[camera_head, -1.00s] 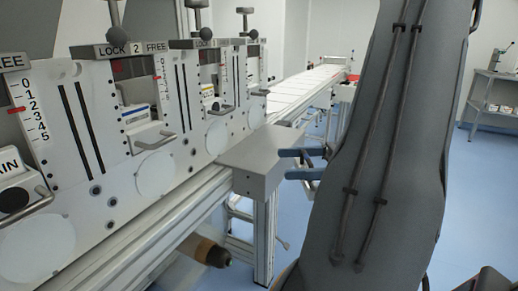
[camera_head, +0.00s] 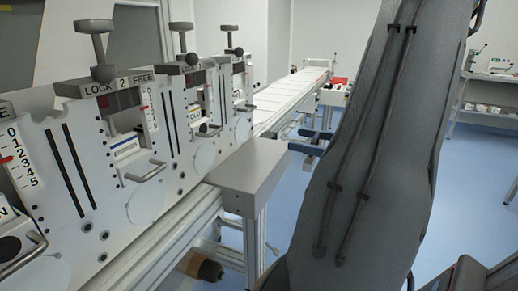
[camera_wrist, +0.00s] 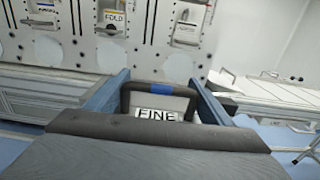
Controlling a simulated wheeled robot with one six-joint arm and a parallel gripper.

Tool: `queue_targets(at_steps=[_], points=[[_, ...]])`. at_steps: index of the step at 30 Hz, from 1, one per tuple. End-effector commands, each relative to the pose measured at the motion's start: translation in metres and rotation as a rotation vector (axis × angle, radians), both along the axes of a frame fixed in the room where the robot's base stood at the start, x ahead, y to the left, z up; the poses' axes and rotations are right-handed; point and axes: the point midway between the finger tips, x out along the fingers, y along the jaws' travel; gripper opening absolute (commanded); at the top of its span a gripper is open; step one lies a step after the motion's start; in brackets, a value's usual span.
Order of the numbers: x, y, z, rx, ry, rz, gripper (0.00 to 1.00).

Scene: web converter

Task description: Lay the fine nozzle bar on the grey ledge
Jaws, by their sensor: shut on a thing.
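The fine nozzle bar (camera_wrist: 152,114) shows in the wrist view as a pale block labelled FINE under a dark handle with a blue patch. My gripper (camera_wrist: 160,96) is shut on it, with a blue finger on each side. In the head view my gripper (camera_head: 311,142) shows as blue fingers just right of the grey ledge, apart from it in the picture; my arm hides the rest, and I cannot make out the bar there. The grey ledge (camera_head: 245,166) is a flat-topped block jutting from the machine front, with its top bare.
White machine panels with handles and LOCK/FREE knobs (camera_head: 119,86) line the left. A long conveyor (camera_head: 290,98) runs back beyond the ledge. A dark roller end (camera_head: 205,267) sits low below the machine rail. A side table (camera_head: 488,108) stands far right. Blue floor is open between.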

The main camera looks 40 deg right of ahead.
Motion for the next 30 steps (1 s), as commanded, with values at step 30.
queue_targets(at_steps=[30], points=[[0.089,0.044,0.001,0.000,0.000,0.009,0.39]])
